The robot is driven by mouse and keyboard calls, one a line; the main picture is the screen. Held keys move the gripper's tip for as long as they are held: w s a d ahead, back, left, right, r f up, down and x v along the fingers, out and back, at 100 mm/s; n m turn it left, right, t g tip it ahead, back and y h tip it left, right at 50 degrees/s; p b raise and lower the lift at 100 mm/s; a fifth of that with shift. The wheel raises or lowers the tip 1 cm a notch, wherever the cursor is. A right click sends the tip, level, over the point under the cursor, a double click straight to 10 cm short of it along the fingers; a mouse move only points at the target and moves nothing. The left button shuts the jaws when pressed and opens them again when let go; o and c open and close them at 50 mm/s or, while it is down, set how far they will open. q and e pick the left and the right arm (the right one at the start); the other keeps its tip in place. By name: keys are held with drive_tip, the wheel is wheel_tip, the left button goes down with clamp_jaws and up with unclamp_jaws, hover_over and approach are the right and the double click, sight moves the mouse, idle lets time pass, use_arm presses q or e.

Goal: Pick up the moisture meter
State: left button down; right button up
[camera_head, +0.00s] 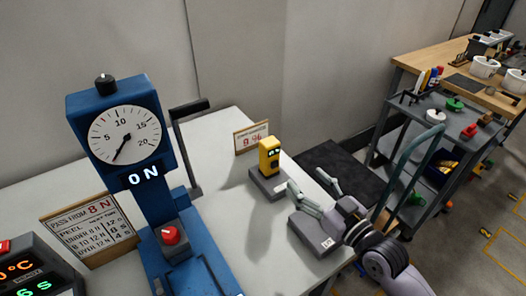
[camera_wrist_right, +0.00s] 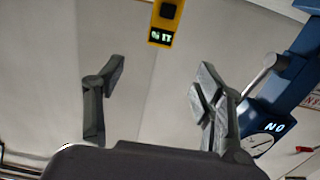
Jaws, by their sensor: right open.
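The moisture meter (camera_head: 269,157) is a small yellow upright device with a dark display, standing in a grey base (camera_head: 268,184) on the white table. In the right wrist view the yellow meter (camera_wrist_right: 163,24) shows at the top, beyond and between the fingers, with a lit "% IT"-like readout; its upper end is cut off. My right gripper (camera_head: 309,188) is open and empty, just right of the meter and apart from it. Its two spread fingers also show in the right wrist view (camera_wrist_right: 158,82). My left gripper is not in view.
A blue press with a dial (camera_head: 124,135) and an "ON" display stands left of the meter. A small sign (camera_head: 251,138) stands behind the meter. A cart (camera_head: 450,130) and a wooden bench (camera_head: 430,62) stand at right.

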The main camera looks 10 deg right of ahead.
approach(274, 149)
drive_tip(key=p+x, duration=0.1)
drive_tip(key=x, duration=0.4)
drive_tip(key=shift+w+f, duration=0.15)
drive_tip(key=shift+x, duration=0.85)
drive_tip(key=x, duration=0.4)
drive_tip(key=shift+w+a, duration=0.15)
drive_tip(key=shift+w, duration=0.25)
drive_tip(key=shift+w+a, duration=0.1)
drive_tip(key=shift+w, duration=0.1)
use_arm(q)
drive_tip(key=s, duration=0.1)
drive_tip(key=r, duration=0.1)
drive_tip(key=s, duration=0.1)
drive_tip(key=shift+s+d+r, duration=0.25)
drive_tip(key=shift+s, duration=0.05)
use_arm(e)
drive_tip(key=shift+c, duration=0.3)
clamp_jaws()
